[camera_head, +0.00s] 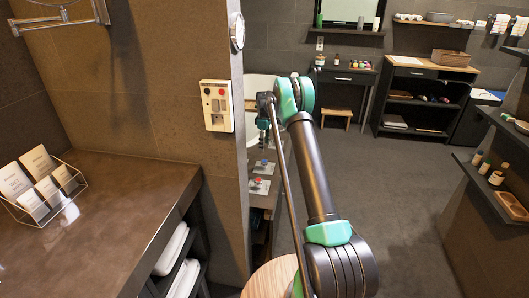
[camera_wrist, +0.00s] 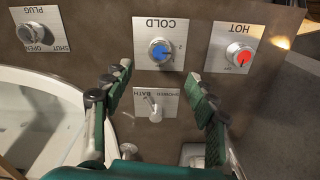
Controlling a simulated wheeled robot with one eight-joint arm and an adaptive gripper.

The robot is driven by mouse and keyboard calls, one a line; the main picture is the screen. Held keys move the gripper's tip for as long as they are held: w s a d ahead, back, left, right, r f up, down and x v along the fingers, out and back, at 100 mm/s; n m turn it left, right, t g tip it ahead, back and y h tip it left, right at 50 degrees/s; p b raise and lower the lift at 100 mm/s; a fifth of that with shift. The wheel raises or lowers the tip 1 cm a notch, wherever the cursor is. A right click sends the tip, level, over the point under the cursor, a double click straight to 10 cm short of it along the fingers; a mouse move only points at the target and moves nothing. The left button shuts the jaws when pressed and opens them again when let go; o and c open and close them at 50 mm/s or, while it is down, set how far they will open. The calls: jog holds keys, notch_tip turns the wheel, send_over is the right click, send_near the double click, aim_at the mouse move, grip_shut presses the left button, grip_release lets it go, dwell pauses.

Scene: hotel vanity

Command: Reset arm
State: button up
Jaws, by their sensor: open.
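My gripper (camera_wrist: 159,78) is open in the wrist view, its two green-padded fingers apart with nothing between them. It faces a dark surface with control plates. The blue cold knob (camera_wrist: 160,51) lies just beyond the fingertips, and the red hot knob (camera_wrist: 239,54) is to its right. A metal bath/shower lever (camera_wrist: 153,103) shows between the fingers. The plug knob (camera_wrist: 31,34) is at the upper left. In the head view my arm reaches forward, and my gripper (camera_head: 263,122) is small and partly hidden beside the wall edge.
A wall end (camera_head: 238,150) stands close left of my arm. A brown counter (camera_head: 115,205) with a card holder (camera_head: 44,190) is at left. Shelves (camera_head: 495,185) jut in at right. Open floor (camera_head: 385,180) lies right of my arm. A white tub rim (camera_wrist: 50,83) shows in the wrist view.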

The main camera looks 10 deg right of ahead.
jog(key=shift+r, duration=0.75)
jog(key=s+d+r+m+t, duration=0.1)
jog(key=s+r+m, duration=0.1)
jog(key=s+r, duration=0.45)
jog(key=s+d+r+m, duration=0.1)
jog(key=s+r+m, duration=0.15)
jog(key=s, duration=0.65)
jog(key=s+d+r+m+t, duration=0.1)
jog(key=s+r+m, duration=0.1)
jog(key=s+r, duration=0.4)
jog(key=s+f+m+t, duration=0.1)
jog(key=s+f+m, duration=0.2)
jog(key=s, duration=1.4)
jog(key=s+d+f+m+t, duration=0.1)
jog(key=s+f+m, duration=0.2)
jog(key=s, duration=1.4)
jog(key=shift+s+f, duration=0.15)
jog(key=shift+f, duration=0.3)
